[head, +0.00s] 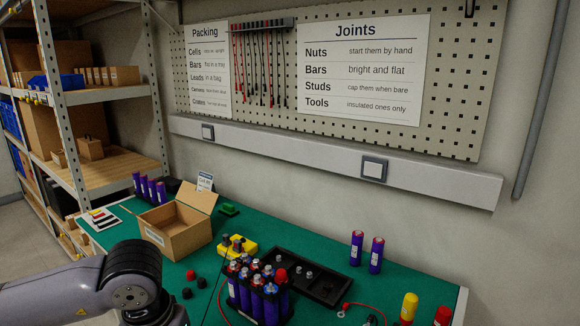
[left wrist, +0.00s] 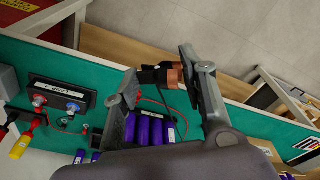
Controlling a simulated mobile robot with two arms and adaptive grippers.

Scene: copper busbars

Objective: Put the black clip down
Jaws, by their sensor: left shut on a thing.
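In the left wrist view, my left gripper (left wrist: 165,85) is shut on the black clip (left wrist: 150,75), which shows copper-coloured jaws (left wrist: 175,76). A thin dark lead hangs near it over the green table. Purple cells (left wrist: 150,131) show below the gripper, partly hidden by my wrist. I cannot tell whether the clip touches anything. In the head view, my left arm comes in at the bottom left, but its fingers and the clip are out of sight. The cell pack (head: 258,291) stands at the front of the table there. My right gripper is in neither view.
A yellow device (head: 238,247), an open cardboard box (head: 175,238) and a black tray (head: 322,283) with small metal parts surround the pack. Two loose purple cells (head: 366,252) stand at the right. Yellow and red-handled tools (head: 409,308) lie near the front right. Green table shows between them.

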